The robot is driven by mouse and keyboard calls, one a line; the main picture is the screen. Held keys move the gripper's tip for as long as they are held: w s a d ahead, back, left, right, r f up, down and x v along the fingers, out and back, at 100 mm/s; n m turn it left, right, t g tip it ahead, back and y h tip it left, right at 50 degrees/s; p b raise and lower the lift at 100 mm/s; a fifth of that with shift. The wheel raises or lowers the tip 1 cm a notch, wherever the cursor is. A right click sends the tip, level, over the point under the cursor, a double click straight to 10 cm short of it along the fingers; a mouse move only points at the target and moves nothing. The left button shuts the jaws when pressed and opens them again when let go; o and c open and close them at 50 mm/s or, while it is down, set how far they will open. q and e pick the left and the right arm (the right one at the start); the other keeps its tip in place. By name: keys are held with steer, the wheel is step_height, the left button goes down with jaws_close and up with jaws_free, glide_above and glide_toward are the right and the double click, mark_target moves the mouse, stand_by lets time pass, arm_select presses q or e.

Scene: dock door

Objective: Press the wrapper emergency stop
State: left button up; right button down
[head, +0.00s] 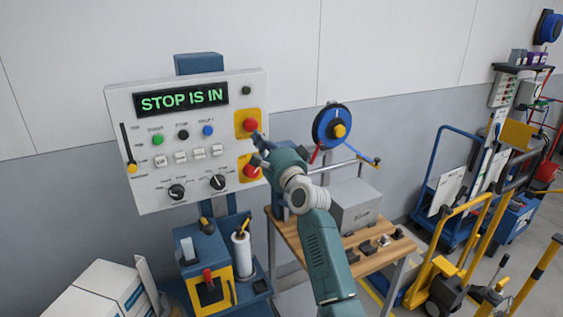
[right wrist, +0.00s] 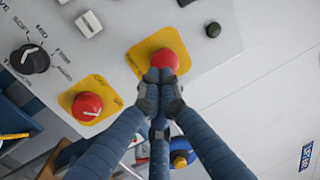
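A white control panel (head: 133,200) carries two red mushroom buttons on yellow plates at its right side. The upper red button (head: 250,124) also shows in the right wrist view (right wrist: 168,59). The lower red button (head: 251,171) has a white line on its face in the right wrist view (right wrist: 87,107). Their labels are not readable. The display (head: 180,100) reads "STOP IS IN" in green. My right gripper (head: 257,139) is shut and empty, its fingertips (right wrist: 160,76) together over the upper button's near edge; I cannot tell whether they touch it. My left gripper is out of view.
Below the panel stand a blue and yellow machine (head: 208,290) and a white roll (head: 242,257). White boxes (head: 115,285) are at lower left. A wooden bench (head: 290,238) with a grey box (head: 356,205) and a blue reel (head: 331,127) is at right.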

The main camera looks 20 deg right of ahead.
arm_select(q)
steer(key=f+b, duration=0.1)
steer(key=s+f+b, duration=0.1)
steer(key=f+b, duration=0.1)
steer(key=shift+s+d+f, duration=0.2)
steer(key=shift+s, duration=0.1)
arm_select(e)
steer(key=s+f, duration=0.1)
steer(key=s, duration=0.9)
steer(key=shift+s+d+f, duration=0.25)
steer(key=shift+d+f, duration=0.1)
steer(key=shift+d, duration=0.05)
